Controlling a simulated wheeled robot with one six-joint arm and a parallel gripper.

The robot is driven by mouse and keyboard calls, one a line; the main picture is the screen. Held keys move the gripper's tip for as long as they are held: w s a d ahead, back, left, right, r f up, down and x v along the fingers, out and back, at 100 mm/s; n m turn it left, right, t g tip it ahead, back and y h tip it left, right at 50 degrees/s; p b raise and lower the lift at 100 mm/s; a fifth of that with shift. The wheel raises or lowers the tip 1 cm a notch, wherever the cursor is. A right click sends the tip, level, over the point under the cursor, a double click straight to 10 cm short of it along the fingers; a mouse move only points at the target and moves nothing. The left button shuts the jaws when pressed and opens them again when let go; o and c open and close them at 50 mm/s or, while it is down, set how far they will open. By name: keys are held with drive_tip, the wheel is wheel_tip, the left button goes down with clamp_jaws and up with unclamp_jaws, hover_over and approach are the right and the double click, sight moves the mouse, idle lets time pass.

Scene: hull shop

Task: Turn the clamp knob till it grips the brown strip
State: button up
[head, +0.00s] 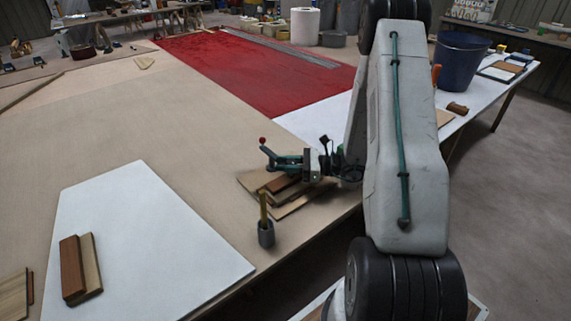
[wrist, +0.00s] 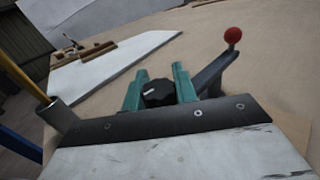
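In the wrist view, the black clamp knob (wrist: 157,93) with a white pointer mark lies between the two teal fingers of my gripper (wrist: 160,82). No gap shows between the knob and either finger. The clamp's dark lever with a red ball end (wrist: 232,36) rises to the right of the fingers. In the head view, my gripper (head: 287,161) is at the clamp, near the table's right edge, and the red ball (head: 263,141) shows to its left. Brown strips (head: 281,185) lie below my gripper; the clamp's jaw and any gap to a strip are hidden.
A grey holder (head: 266,235) with a yellow-handled tool stands close in front of the clamp. A white panel (head: 140,240) bears wood blocks (head: 72,270) at the left. A red sheet (head: 260,75) covers the back. The tan table between is mostly clear.

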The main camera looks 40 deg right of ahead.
drive_tip(key=shift+m+t+h, duration=0.4)
drive_tip(key=shift+t, duration=0.1)
drive_tip(key=m+t+h, duration=0.1)
drive_tip(key=m+h, duration=0.1)
drive_tip(key=m+t+h, duration=0.2)
drive_tip(key=h, duration=0.1)
drive_tip(key=m+t+h, duration=0.1)
drive_tip(key=h, duration=0.1)
drive_tip(key=shift+w+d+m+t+h, duration=0.25)
drive_tip(key=shift+d+m+t+h, duration=0.05)
drive_tip(key=shift+d+m+h, duration=0.1)
drive_tip(key=m+h, duration=0.1)
drive_tip(key=h, duration=0.1)
drive_tip(key=m+h, duration=0.2)
drive_tip(key=h, duration=0.1)
drive_tip(key=m+h, duration=0.2)
drive_tip(key=h, duration=0.1)
drive_tip(key=shift+d+t, duration=0.3)
drive_tip(key=shift+d, duration=0.1)
drive_tip(key=shift+w, duration=0.1)
drive_tip(key=o, duration=1)
drive_tip(key=shift+c, duration=0.2)
